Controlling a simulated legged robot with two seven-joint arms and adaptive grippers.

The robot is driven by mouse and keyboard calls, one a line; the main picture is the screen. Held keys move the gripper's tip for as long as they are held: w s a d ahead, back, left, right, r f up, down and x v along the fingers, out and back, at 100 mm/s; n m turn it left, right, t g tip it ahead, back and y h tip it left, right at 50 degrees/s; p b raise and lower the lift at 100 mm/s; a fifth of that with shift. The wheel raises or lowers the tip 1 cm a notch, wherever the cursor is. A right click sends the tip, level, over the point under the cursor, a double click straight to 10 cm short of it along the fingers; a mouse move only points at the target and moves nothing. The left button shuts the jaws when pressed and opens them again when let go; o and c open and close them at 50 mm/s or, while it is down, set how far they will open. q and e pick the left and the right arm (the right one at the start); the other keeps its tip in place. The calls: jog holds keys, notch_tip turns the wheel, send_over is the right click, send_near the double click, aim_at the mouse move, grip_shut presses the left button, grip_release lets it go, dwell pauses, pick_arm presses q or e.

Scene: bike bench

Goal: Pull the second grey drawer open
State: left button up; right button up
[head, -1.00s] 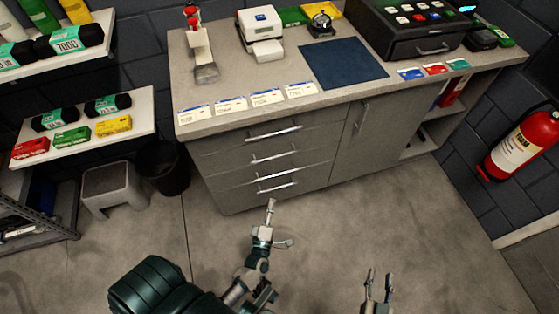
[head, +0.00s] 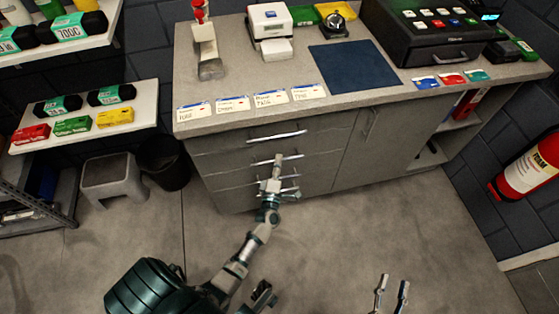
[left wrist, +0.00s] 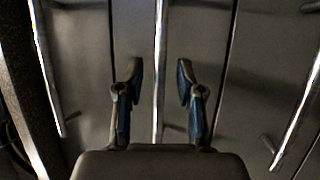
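The grey drawer unit (head: 215,160) stands below the counter with several drawers stacked, all looking shut. The second drawer's bar handle (head: 262,162) is partly covered by my left gripper (head: 278,161), which reaches up to it from below. In the left wrist view my left gripper (left wrist: 158,85) is open, and the second drawer's handle (left wrist: 159,60) runs between its two fingers with a gap on each side. The top drawer's handle (head: 277,136) is above the gripper; lower handles are partly hidden behind it. My right gripper (head: 392,282) is open and empty over the floor.
A cupboard door (head: 365,150) is right of the drawers. A black bin (head: 163,163) and a grey stool (head: 113,180) stand to the left. The counter (head: 240,90) above holds cards, a blue mat and a cash register. The floor in front is clear.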

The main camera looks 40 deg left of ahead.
pick_arm(q)
jog(key=shift+w+a, duration=0.4)
jog(key=shift+a, duration=0.1)
pick_arm(e)
jog(key=shift+a+r, duration=0.2)
jog(key=shift+a, duration=0.2)
pick_arm(q)
jog(key=shift+d, duration=0.15)
grip_shut()
pick_arm(e)
jog(key=shift+d, duration=0.25)
